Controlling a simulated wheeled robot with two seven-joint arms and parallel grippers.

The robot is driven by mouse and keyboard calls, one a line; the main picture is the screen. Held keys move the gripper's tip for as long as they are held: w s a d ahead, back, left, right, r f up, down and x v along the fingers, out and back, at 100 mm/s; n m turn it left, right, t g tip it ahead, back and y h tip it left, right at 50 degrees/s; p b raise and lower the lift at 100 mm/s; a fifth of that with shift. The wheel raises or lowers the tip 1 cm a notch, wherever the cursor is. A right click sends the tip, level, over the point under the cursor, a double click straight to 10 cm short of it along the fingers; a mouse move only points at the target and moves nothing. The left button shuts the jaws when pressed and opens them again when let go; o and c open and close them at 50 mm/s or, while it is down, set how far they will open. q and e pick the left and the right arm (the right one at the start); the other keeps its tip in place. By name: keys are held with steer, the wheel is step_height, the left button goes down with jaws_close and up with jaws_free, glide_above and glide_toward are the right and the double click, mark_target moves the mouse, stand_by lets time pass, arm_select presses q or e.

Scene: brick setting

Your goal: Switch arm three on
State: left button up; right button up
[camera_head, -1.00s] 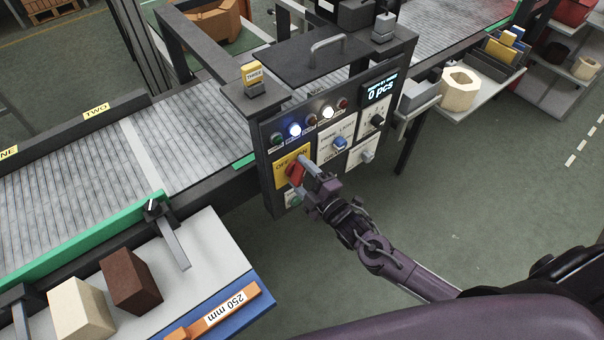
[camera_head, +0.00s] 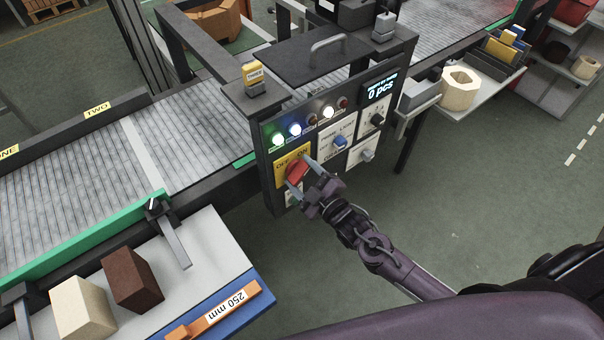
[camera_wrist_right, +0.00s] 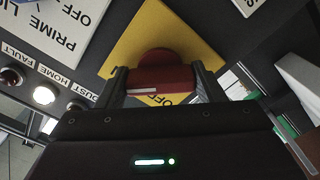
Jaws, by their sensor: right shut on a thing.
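My left gripper is out of view.
More switches, including a blue knob (camera_head: 340,141), sit right of the gripper. A counter display (camera_head: 380,88) reads 0 pcs. A side table (camera_head: 215,258) at lower left holds two blocks and an orange 250 mm bar (camera_head: 226,310). The floor right of the box is clear.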

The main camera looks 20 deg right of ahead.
steer(key=o, duration=1)
steer(key=b+v, duration=0.1)
steer(key=v, duration=0.6)
steer(key=shift+s+d+b, duration=0.15)
steer(key=shift+s+b, duration=0.2)
